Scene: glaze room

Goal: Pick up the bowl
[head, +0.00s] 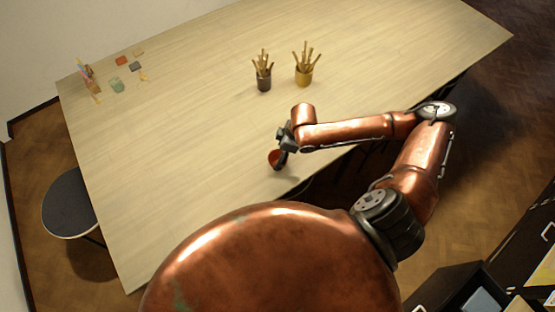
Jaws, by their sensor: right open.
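A small red-brown bowl (274,157) is near the front edge of the pale wooden table (180,170). It looks tilted on its side, and part of it is hidden behind my right gripper. My right gripper (284,158) is right at the bowl, with its dark fingers pointing down beside or over its right side. It is open; I cannot tell whether the fingers touch the bowl. My left gripper is not in view.
Two pots of brushes, one dark (264,84) and one yellow-brown (303,76), stand behind my right arm. Small coloured tiles (121,60) and a green glass item (117,85) lie at the far left. A round dark stool (70,204) stands left. The table's middle is clear.

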